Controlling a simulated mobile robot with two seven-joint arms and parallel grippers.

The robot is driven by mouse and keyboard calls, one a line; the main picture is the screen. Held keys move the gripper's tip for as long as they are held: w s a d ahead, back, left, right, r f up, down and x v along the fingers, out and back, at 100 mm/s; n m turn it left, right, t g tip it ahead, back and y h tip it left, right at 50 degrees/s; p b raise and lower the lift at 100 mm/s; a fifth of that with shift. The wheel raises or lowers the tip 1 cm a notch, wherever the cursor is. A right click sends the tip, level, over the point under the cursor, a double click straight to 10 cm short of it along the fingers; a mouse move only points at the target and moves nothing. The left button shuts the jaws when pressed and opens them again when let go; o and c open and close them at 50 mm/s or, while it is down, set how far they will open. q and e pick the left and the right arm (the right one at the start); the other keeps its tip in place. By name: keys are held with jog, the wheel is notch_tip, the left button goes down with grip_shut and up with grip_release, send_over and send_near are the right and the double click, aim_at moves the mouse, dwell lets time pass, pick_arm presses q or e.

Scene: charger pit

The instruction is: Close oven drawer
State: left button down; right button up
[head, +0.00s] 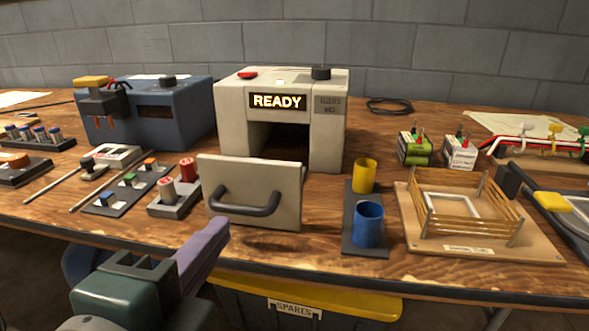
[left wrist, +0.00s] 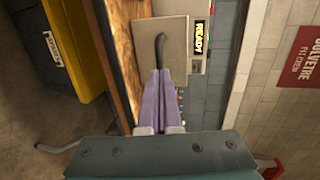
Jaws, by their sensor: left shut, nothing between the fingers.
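The oven (head: 233,127) is a cream box with a lit READY sign, standing at the middle of the bench. Its drawer (head: 285,178) is pulled out toward me, and a dark opening shows behind the drawer front. A dark curved handle (head: 245,207) is on the drawer front. My left gripper (head: 220,228) has purple fingers, shut and empty, in front of and below the handle's left part. In the left wrist view the fingers (left wrist: 160,75) point at the drawer front (left wrist: 172,45), and the handle (left wrist: 161,48) shows just beyond their tips. I cannot tell whether they touch. My right gripper is not in view.
A red-knobbed block (head: 172,200) stands left of the drawer. Yellow (head: 364,175) and blue (head: 367,224) cups stand on a dark strip to its right. A fenced wooden board (head: 480,235) is farther right. A yellow-lidded bin (head: 330,300) sits below the bench edge.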

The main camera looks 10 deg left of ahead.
aim_at(236, 212)
pick_arm(q)
jog(key=shift+x, duration=1.65)
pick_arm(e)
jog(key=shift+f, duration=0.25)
